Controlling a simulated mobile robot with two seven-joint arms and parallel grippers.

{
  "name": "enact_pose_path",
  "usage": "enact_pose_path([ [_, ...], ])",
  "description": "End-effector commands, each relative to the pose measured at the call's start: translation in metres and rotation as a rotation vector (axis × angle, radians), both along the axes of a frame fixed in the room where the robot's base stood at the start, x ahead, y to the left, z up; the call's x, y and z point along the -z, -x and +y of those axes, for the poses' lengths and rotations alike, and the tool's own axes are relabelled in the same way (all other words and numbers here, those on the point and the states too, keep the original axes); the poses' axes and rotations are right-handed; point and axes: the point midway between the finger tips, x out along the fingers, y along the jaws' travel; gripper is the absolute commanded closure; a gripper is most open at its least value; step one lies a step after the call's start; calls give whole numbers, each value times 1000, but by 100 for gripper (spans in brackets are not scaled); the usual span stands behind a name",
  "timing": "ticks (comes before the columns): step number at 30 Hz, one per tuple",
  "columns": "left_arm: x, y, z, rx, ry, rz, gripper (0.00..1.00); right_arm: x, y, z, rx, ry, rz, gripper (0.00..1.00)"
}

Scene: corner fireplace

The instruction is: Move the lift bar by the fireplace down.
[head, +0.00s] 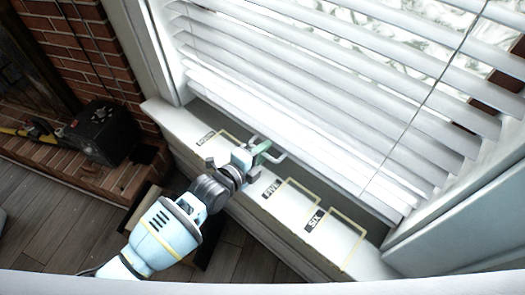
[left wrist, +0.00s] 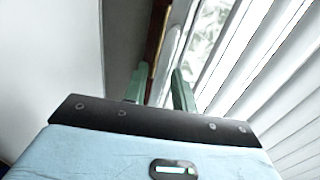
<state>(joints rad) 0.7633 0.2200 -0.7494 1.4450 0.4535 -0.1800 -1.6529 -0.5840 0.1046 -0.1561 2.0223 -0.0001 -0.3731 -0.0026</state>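The white slatted blind (head: 330,110) hangs over the window, its lower edge slanting a little above the white sill. A thin white bent bar (head: 280,158) sticks out at its lower left; I take this for the lift bar. My left gripper (head: 262,149) is at this bar, its green fingertips overlapping it. In the left wrist view the two green fingers (left wrist: 161,88) stand apart with a narrow gap, and a pale strip shows between them. I cannot tell whether they press on the bar. My right gripper is not in view.
Open wooden floor (head: 75,215) lies at lower left.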

Motion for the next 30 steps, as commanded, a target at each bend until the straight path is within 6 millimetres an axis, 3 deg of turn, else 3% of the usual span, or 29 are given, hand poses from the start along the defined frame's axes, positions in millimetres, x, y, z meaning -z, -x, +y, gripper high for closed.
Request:
enact_pose_path([
  [18,-15,54,46,-1,-2,0,73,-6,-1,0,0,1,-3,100],
  [30,-16,58,49,0,-1,1,73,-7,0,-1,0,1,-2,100],
])
